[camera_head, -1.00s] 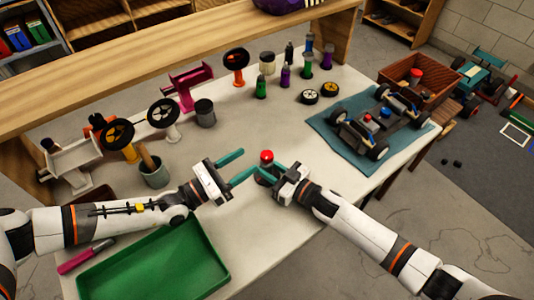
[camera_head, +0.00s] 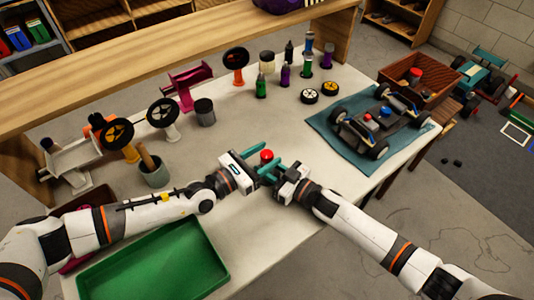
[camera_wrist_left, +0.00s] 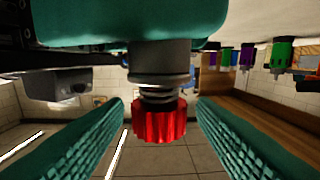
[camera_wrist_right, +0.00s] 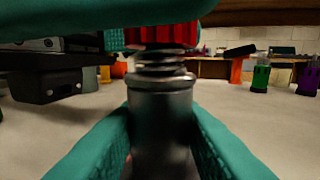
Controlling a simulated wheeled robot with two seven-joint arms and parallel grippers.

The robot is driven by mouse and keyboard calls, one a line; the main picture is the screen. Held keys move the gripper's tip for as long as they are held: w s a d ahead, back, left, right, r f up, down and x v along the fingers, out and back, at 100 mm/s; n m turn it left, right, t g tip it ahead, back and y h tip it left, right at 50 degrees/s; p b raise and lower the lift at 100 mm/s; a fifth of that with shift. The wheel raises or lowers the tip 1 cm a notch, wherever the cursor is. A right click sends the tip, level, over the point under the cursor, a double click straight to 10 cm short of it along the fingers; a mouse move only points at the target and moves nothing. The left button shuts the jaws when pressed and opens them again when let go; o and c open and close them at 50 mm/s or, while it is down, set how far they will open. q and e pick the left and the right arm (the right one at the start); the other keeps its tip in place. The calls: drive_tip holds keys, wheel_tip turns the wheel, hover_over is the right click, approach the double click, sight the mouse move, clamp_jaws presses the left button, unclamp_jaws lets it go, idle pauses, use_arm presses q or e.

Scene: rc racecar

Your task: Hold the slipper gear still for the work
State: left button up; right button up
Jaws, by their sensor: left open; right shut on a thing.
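The slipper gear is a red knurled piece (camera_head: 267,155) on top of a grey metal shaft with a spring. My right gripper (camera_head: 276,176) is shut on the grey cylindrical part (camera_wrist_right: 160,110) below the spring, as the right wrist view shows. My left gripper (camera_head: 264,160) is open, with its teal fingers around the red piece. In the left wrist view the red piece (camera_wrist_left: 158,122) sits between the two fingers, with gaps visible on both sides. The lower end of the grey part is hidden by the right fingers.
A green tray (camera_head: 160,270) lies at the table's front left. A racecar (camera_head: 375,122) stands on a blue mat (camera_head: 330,130) at the right. Stands with wheels, bottles and a grey cup (camera_head: 154,172) fill the back and left. The table between is mostly clear.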

use_arm(q)
drive_tip(key=shift+w+d, duration=0.35)
drive_tip(key=c, duration=1)
drive_tip(key=shift+d+r+m+g+h, duration=0.1)
drive_tip(key=shift+d+m+g+h, duration=0.05)
drive_tip(key=shift+m+g+h, duration=0.3)
drive_tip(key=shift+m+g, duration=0.25)
drive_tip(key=shift+g, duration=0.2)
drive_tip(key=m+g+h, duration=0.2)
drive_tip(key=m+g, duration=0.1)
drive_tip(key=g, duration=0.1)
use_arm(e)
drive_tip(key=shift+a, duration=0.1)
use_arm(q)
drive_tip(key=m+g, duration=0.2)
drive_tip(key=g, duration=0.2)
drive_tip(key=m+g+h, duration=0.1)
drive_tip(key=m+g, duration=0.1)
drive_tip(key=g, duration=0.1)
drive_tip(key=shift+m+g, duration=0.3)
drive_tip(key=shift+g, duration=0.4)
